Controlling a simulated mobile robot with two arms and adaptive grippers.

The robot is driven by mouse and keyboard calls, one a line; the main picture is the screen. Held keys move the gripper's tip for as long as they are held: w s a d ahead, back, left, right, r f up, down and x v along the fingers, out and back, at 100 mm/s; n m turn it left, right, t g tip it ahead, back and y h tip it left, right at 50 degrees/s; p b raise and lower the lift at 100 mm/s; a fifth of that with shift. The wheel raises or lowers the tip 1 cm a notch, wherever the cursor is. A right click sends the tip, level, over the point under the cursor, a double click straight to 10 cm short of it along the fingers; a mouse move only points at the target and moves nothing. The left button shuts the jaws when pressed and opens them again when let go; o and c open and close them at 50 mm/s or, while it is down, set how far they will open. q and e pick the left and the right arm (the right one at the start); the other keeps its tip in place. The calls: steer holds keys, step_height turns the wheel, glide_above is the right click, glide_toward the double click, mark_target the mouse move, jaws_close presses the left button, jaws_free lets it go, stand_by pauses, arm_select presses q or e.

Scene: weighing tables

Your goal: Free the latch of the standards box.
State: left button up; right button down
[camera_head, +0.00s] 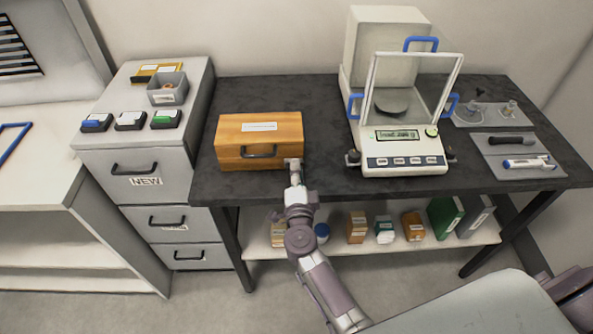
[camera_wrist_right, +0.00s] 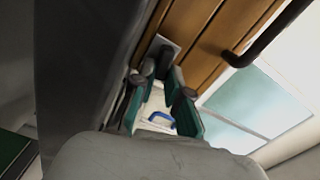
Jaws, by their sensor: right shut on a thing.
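The standards box (camera_head: 259,134) is an orange-brown wooden case with a white label and a dark front handle (camera_head: 258,152). It stands shut on the dark table. My right gripper (camera_head: 293,164) is at the right end of the box's front. It is shut on the latch, which it mostly covers in the head view. In the right wrist view, the gripper's teal fingers (camera_wrist_right: 164,92) reach up to the latch's pale plate (camera_wrist_right: 160,46) on the wooden front. The dark handle also shows there (camera_wrist_right: 268,36). My left gripper is not in view.
A balance (camera_head: 404,140) with a glass draft shield stands right of the box. A grey tray with a marker (camera_head: 528,163) lies farther right. A drawer cabinet (camera_head: 150,178) stands left. Bare tabletop (camera_head: 325,120) lies between box and balance.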

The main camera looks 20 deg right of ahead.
stand_by(0.3)
steer(key=c, duration=1.2)
jaws_free()
steer(key=shift+o, duration=0.2)
